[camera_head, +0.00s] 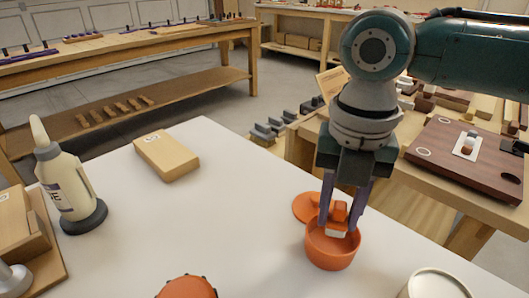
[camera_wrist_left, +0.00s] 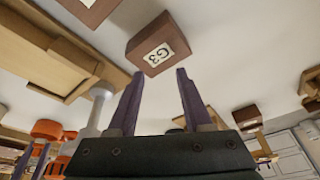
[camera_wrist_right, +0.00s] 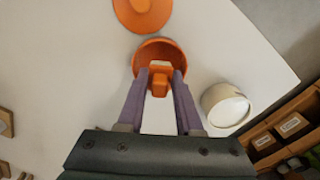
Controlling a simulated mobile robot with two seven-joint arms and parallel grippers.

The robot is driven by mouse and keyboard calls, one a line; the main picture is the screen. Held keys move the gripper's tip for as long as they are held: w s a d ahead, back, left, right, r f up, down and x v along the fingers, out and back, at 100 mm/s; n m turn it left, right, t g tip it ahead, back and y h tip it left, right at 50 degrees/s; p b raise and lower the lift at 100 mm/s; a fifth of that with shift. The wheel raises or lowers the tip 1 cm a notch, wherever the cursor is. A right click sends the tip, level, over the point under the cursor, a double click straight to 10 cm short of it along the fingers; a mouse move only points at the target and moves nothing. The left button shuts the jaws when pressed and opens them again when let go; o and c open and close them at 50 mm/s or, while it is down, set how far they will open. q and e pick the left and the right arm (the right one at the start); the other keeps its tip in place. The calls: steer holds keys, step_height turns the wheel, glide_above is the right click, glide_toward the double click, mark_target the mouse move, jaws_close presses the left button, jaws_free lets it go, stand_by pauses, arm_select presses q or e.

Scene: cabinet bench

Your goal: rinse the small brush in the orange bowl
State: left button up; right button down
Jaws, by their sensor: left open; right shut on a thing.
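The small brush (camera_head: 340,212) has an orange handle and a pale lower end. My right gripper (camera_head: 343,225) is shut on it from above, one purple finger on each side. The orange bowl (camera_head: 330,255) stands on the white table under the brush, whose lower end is at or just inside the rim; whether it touches the bottom I cannot tell. In the right wrist view the brush (camera_wrist_right: 159,85) overlaps the near side of the bowl (camera_wrist_right: 150,47). My left gripper (camera_wrist_left: 160,75) shows only in its own wrist view, open and empty.
A flat orange disc (camera_head: 306,207) lies just behind the bowl. A white round container (camera_head: 435,285) stands front right, an orange object (camera_head: 188,288) at the front edge of view. A glue bottle (camera_head: 65,180) and a tan block (camera_head: 167,155) are left. The table's middle is clear.

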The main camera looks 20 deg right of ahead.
stand_by(0.4)
arm_select(q)
steer(key=shift+r+p, duration=0.35)
steer(key=shift+p, duration=0.1)
steer(key=shift+d+f, duration=0.1)
steer(key=shift+d, duration=0.05)
arm_select(e)
steer(key=shift+f, duration=0.1)
arm_select(q)
steer(key=shift+f, duration=0.1)
arm_select(e)
steer(key=shift+f, duration=0.15)
arm_select(q)
steer(key=shift+f+b, duration=0.4)
steer(key=shift+b, duration=0.2)
arm_select(e)
steer(key=shift+f, duration=0.75)
arm_select(q)
steer(key=shift+f, duration=0.1)
arm_select(e)
steer(key=shift+f, duration=0.2)
arm_select(q)
steer(key=shift+f+b, duration=0.25)
steer(key=shift+b, duration=0.1)
arm_select(e)
steer(key=shift+f, duration=0.55)
arm_select(q)
steer(key=shift+r+p, duration=0.35)
arm_select(e)
steer(key=shift+r, duration=0.2)
